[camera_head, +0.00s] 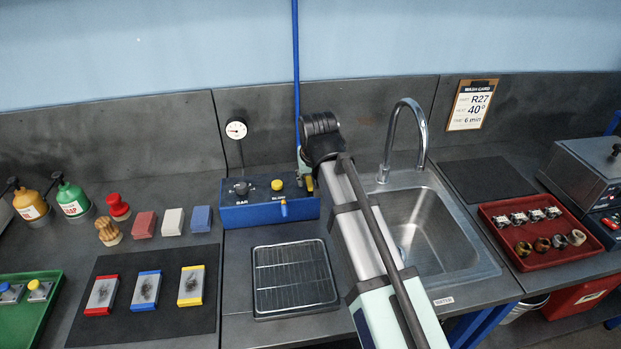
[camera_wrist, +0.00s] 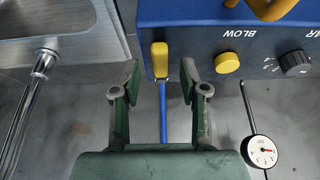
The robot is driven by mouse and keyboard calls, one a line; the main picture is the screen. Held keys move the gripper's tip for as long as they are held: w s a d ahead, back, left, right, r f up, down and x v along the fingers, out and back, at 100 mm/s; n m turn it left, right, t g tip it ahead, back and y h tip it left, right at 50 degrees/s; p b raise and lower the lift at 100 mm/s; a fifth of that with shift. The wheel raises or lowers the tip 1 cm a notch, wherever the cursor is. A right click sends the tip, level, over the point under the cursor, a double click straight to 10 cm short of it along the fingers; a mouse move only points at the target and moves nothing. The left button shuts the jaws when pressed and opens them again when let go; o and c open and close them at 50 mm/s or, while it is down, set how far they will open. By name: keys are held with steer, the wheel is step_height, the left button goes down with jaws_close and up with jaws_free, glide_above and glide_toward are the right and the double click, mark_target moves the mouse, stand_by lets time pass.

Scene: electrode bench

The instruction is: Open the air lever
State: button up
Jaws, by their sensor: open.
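A yellow-handled lever (camera_wrist: 160,58) stands at the end of the blue air box (camera_wrist: 205,25) in the wrist view, in line with a blue hose (camera_wrist: 163,100). My gripper (camera_wrist: 159,78) is open, with one finger on each side of the lever in this view. Gaps show on both sides, and I cannot tell whether the fingers are at its depth. In the head view my gripper (camera_head: 306,168) is at the right end of the blue box (camera_head: 262,214), mostly hidden by my arm. A yellow tip (camera_head: 308,183) shows there.
The sink (camera_head: 430,230) and tap (camera_head: 421,125) are to the right. A wire rack (camera_head: 292,278) lies in front.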

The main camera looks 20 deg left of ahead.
steer(key=shift+w+a+f, duration=0.15)
steer(key=shift+w+f, duration=0.1)
steer(key=shift+f, duration=0.4)
jaws_close()
